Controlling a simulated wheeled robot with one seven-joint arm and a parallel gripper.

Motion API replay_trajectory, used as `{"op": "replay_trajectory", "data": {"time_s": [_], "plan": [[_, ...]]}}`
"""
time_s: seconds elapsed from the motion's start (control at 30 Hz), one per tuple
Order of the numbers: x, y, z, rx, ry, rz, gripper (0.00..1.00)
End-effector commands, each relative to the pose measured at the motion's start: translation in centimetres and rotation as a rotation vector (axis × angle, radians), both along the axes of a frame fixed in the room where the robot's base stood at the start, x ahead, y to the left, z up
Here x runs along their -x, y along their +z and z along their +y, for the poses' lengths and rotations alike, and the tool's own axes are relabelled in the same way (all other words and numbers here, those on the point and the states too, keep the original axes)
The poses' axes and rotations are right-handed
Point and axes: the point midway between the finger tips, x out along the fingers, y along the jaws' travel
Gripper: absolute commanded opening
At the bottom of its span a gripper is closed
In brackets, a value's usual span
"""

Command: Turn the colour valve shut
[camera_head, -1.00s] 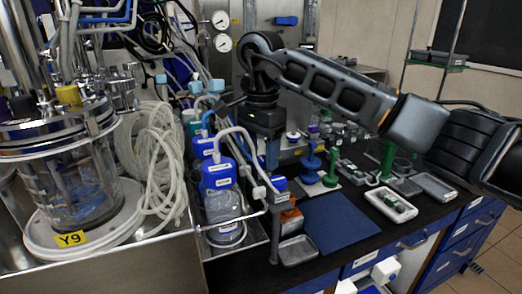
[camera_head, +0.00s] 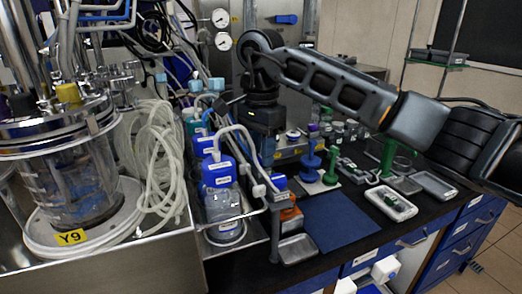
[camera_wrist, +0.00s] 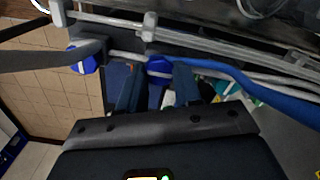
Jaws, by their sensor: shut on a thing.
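A blue knob (camera_wrist: 160,68) sits on the pale tubing and rail in the wrist view. I take it for the colour valve, but its marking cannot be read. My gripper (camera_wrist: 157,88) points down at it, one dark blue finger on each side, and is shut on it. The fingers hide part of the knob. In the head view my gripper (camera_head: 267,152) is above the rail beside the blue-capped bottles; the held knob cannot be made out there. How far the valve is turned cannot be told.
A second blue knob (camera_wrist: 84,58) is close by on the left in the wrist view. Blue-capped bottles (camera_head: 218,172) stand left of my gripper, beside coiled clear tubing (camera_head: 155,165) and a glass vessel (camera_head: 70,180). A blue mat (camera_head: 343,221) lies clear on the black bench.

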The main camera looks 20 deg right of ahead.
Motion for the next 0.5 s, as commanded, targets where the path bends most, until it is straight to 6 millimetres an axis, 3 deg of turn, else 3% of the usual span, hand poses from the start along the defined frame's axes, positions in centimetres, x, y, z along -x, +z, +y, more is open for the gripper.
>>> {"op": "replay_trajectory", "data": {"time_s": [0.5], "plan": [[-0.03,-0.05,-0.12,0.004,-0.339,-0.001,0.03]]}}
